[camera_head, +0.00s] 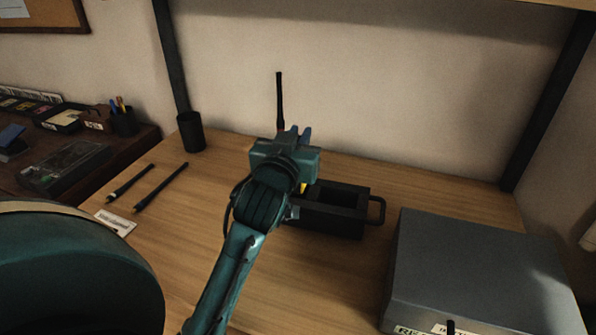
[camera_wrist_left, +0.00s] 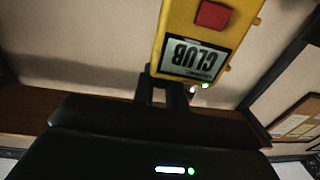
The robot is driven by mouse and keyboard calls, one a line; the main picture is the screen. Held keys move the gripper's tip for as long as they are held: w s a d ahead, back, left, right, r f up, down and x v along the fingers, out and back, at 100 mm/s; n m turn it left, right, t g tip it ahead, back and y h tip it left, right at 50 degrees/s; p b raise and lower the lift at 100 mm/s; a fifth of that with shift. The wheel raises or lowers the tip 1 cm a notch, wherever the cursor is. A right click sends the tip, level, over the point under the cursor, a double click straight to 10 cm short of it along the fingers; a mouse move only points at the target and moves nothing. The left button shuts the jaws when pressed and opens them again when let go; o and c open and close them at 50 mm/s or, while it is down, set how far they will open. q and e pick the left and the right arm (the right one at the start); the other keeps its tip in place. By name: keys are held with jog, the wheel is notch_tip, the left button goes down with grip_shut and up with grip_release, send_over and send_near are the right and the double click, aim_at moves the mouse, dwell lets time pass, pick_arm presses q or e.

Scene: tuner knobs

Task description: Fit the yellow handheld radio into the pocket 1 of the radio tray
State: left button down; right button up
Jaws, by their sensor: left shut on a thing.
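The yellow handheld radio (camera_wrist_left: 205,43) fills the top of the left wrist view, with a red button and a screen whose text reads upside down. My left gripper (camera_wrist_left: 165,92) is shut on it. In the head view my left gripper (camera_head: 296,140) hides most of the radio; its black antenna (camera_head: 280,100) points up behind the gripper and a little yellow shows at the tray's left end. The black radio tray (camera_head: 338,222) stands on the desk just right of and below the gripper. Its left part is hidden, and I cannot tell which pocket is which. My right gripper is not in view.
A large grey box (camera_head: 480,265) stands at the front right. Two dark pens (camera_head: 160,187) and a white label (camera_head: 115,222) lie at the left, with a black cup (camera_head: 191,132) behind. A handle (camera_head: 377,210) juts from the tray's right end. Bare desk lies in front of the tray.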

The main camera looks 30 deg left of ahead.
pick_arm(q)
notch_tip(320, 180, down, 4)
jog(key=shift+f+b, duration=0.15)
jog(key=shift+b, duration=0.25)
jog(key=shift+f, duration=0.4)
jog(key=c, duration=1.4)
grip_release()
jog(key=shift+f, duration=0.1)
